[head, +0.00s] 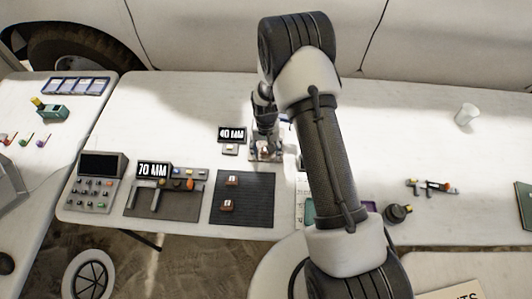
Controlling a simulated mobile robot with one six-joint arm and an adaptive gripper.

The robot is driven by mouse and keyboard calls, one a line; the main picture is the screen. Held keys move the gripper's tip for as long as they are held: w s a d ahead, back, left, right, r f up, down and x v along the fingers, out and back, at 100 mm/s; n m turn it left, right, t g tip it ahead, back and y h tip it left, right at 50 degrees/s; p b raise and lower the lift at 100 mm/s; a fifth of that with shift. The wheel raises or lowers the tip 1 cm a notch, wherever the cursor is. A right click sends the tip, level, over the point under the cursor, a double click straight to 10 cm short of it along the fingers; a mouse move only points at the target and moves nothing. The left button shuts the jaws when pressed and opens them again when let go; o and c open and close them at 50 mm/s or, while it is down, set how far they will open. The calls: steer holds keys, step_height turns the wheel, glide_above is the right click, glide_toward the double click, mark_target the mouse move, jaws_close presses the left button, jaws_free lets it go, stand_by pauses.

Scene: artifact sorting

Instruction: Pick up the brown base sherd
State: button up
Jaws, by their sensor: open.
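Two small reddish-brown pieces with pale marks, an upper one (232,180) and a lower one (227,205), lie apart on a dark ribbed mat (258,202) left of centre. A third small brownish piece with a pale top (265,149) sits on a grey plate just behind the mat. I cannot tell from this view which piece is the base sherd. My gripper (264,137) points down over the piece on the plate and is open. The fingertips are small and partly hidden, so contact with that piece is unclear.
A "40 MM" display (232,134) stands just left of my gripper. A white cup (466,114) and a dark round object (398,213) are to the right. The back of the table is clear.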

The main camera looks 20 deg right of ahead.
mark_target(266, 152)
steer(key=shift+c, duration=0.5)
steer(key=c, duration=1)
step_height(266, 152, up, 19)
steer(key=p, duration=0.5)
steer(key=s+r+n, duration=0.3)
steer(key=s+r, duration=0.1)
steer(key=s, duration=0.4)
steer(key=shift+r+n, duration=0.3)
steer(key=shift+r, duration=0.1)
